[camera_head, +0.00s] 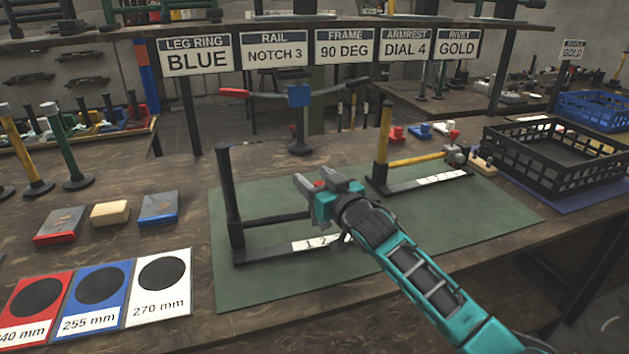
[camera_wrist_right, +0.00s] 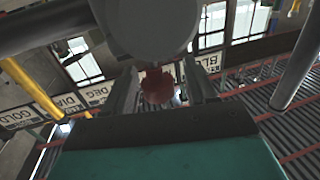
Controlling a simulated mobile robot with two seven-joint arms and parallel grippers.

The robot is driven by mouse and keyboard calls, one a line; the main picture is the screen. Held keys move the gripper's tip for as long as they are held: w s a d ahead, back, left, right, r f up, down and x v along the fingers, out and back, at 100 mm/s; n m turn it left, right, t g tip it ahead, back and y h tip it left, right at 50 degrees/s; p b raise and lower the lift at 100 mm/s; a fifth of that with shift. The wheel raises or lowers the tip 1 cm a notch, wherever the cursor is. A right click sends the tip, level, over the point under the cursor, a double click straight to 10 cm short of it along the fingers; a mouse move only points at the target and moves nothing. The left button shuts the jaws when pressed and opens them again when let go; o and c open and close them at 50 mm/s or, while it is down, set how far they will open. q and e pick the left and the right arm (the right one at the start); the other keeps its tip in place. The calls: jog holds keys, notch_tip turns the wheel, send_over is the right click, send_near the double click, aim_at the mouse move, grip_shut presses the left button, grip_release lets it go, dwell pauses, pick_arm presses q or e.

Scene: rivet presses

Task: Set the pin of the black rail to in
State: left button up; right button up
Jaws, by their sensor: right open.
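The black rail (camera_head: 228,200) stands on the green mat, with a black upright post, a low horizontal bar and a base strip with numbers. My right gripper (camera_head: 319,183) is at the bar's right end, which it largely hides. In the right wrist view a red knob (camera_wrist_right: 157,87), seemingly the pin's, sits between the open fingers of my gripper (camera_wrist_right: 161,85). Finger contact with the knob, and whether the pin is in or out, I cannot tell. My left gripper is not in view.
A yellow rail (camera_head: 382,150) with a grey collar and red knob stands behind to the right. A blue clamp on a stand (camera_head: 299,96) is behind the mat. A black crate (camera_head: 560,180) is at the right.

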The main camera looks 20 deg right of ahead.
jog(key=shift+w, duration=0.2)
jog(key=shift+c, duration=0.4)
grip_shut()
